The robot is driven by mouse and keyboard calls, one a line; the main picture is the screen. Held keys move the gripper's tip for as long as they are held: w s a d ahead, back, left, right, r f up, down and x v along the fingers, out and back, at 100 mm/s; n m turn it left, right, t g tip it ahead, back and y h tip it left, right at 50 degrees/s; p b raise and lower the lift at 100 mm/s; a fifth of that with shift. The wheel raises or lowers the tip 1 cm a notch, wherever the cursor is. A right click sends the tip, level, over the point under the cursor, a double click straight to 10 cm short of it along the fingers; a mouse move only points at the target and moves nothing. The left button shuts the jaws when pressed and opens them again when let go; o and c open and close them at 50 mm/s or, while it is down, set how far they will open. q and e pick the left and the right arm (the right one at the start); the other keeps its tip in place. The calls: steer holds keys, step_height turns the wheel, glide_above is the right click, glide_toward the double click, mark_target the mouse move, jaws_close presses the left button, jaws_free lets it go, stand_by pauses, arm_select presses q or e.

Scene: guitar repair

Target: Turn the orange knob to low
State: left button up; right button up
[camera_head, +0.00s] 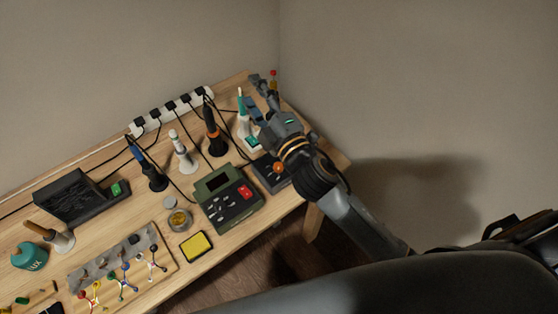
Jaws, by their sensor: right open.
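The orange knob (278,167) sits on a small dark control box (264,172) near the right end of the bench. My right arm and gripper partly cover this box, so its markings and the knob's setting cannot be read. My right gripper (256,93) reaches over the box from the right, with its fingers beyond the knob towards the back corner of the bench. It is open, and I see nothing held in it. The fingers are apart from the knob. My left gripper is out of view.
A green-and-black device with a red button (245,191) stands left of the box. Soldering irons, one orange-and-black (213,135), stand behind it. A teal-tipped tool (241,105) is close to my fingers. A power strip (172,109) with cables lies at the back. A yellow pad (195,246) lies in front.

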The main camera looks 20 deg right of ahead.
steer(key=s+a+r+n+g+y, duration=0.4)
steer(key=a+n+y, duration=0.3)
steer(key=n, duration=0.5)
steer(key=s+a+r+n+g+y, duration=0.2)
steer(key=a+r+n+g+y, duration=0.2)
steer(key=a+n+g+y, duration=0.5)
steer(key=n+g+h, duration=0.5)
steer(key=n+h, duration=1.6)
glide_toward(279, 165)
steer(key=f+p, duration=0.1)
steer(key=f, duration=0.1)
steer(key=f+p, duration=0.1)
steer(key=f, duration=0.1)
steer(key=f+p, duration=0.1)
steer(key=f, duration=0.2)
steer(key=shift+w+f+p, duration=0.1)
steer(key=shift+w+p, duration=0.2)
steer(key=shift+p, duration=0.1)
steer(key=shift+f, duration=0.6)
